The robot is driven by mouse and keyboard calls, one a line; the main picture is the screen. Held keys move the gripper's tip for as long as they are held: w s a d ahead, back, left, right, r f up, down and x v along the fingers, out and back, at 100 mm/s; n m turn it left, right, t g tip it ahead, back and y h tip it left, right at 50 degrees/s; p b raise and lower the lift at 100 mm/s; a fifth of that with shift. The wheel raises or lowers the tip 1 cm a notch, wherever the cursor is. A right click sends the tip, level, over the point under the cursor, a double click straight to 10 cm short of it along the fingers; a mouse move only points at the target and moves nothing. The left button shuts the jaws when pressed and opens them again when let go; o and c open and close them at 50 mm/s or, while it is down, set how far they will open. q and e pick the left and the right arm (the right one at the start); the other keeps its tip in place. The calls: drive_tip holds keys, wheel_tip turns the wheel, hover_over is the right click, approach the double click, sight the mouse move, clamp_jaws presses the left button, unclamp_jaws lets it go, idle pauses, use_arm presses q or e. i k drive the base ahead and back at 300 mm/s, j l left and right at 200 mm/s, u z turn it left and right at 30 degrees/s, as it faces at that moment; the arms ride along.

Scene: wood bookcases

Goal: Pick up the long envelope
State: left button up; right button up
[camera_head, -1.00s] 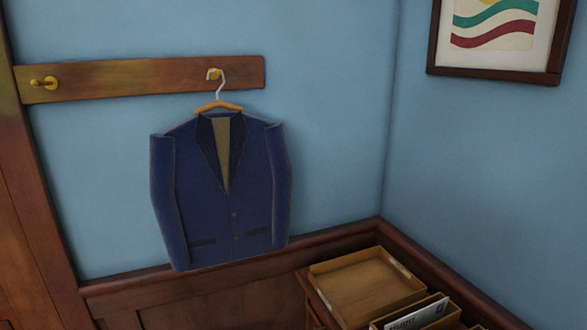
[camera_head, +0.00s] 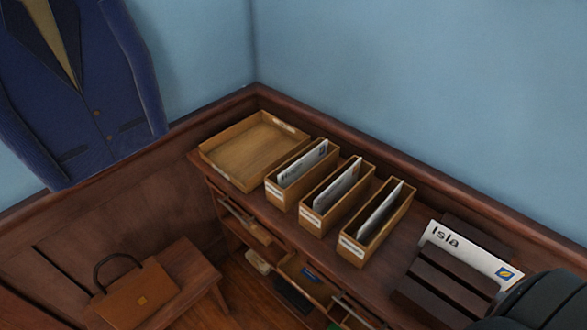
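A long white envelope (camera_head: 471,254) marked "Isla", with a blue and yellow stamp, leans in a dark slatted wooden holder (camera_head: 447,290) at the right of the cabinet top. The holder's slats cover its lower part. Several other envelopes stand in three narrow wooden boxes: one in the left box (camera_head: 281,196), one in the middle box (camera_head: 320,219) and one in the right box (camera_head: 358,251).
An empty shallow wooden tray (camera_head: 249,152) sits at the cabinet's back left corner. Below, drawers (camera_head: 246,222) stand partly open. A brown handbag (camera_head: 138,297) rests on a low bench at left. A blue jacket (camera_head: 75,90) hangs on the wall. A dark rounded object (camera_head: 545,302) fills the lower right corner.

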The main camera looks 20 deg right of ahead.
sight(504, 274)
drive_tip(key=k+l+z, duration=0.75)
